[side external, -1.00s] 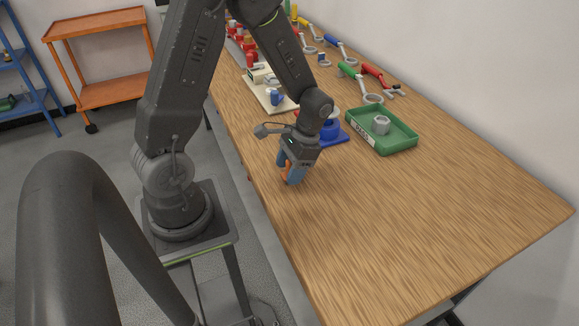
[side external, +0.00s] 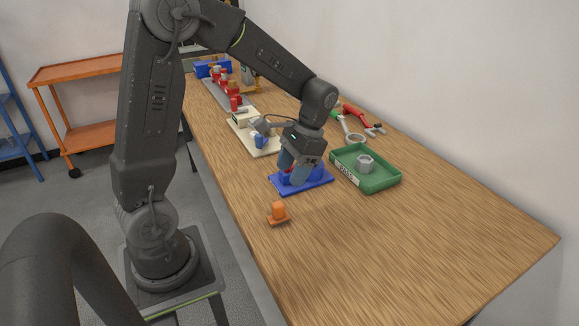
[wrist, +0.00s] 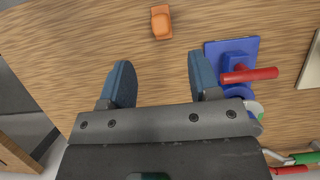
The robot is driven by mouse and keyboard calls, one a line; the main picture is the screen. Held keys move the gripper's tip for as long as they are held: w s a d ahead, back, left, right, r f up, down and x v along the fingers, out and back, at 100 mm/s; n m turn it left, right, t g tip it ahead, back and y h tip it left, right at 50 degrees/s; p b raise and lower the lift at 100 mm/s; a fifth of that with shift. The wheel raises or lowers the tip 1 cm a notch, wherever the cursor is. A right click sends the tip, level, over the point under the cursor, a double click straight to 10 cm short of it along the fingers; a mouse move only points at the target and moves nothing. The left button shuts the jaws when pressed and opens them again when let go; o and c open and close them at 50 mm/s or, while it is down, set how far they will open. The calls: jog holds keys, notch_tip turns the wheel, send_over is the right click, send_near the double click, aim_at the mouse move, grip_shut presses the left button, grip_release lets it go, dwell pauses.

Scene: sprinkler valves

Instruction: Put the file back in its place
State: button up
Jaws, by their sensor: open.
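I cannot make out a file for certain in either view. A small orange block on a flat orange base (side external: 278,213) stands on the bare table; it also shows at the top of the wrist view (wrist: 161,22). My gripper (side external: 296,177) points down in front of the blue fixture plate (side external: 322,184), hiding part of it. In the wrist view my gripper (wrist: 160,78) is open, with bare wood between its fingers. The blue plate (wrist: 212,52) lies just right of the right finger and carries a red bar (wrist: 250,75).
A green tray (side external: 392,182) holding a grey nut (side external: 364,163) stands right of my gripper. A cream board (side external: 262,152) with a blue part lies behind. Red-handled (side external: 360,118) and green-handled tools lie along the wall side. The near table is clear.

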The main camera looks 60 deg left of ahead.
jog(key=s+d+r+t, duration=0.9)
jog(key=s+r+t, duration=0.1)
jog(key=r, duration=0.1)
jog(key=shift+s+d, duration=0.2)
jog(key=shift+d, duration=0.2)
dwell(0.8)
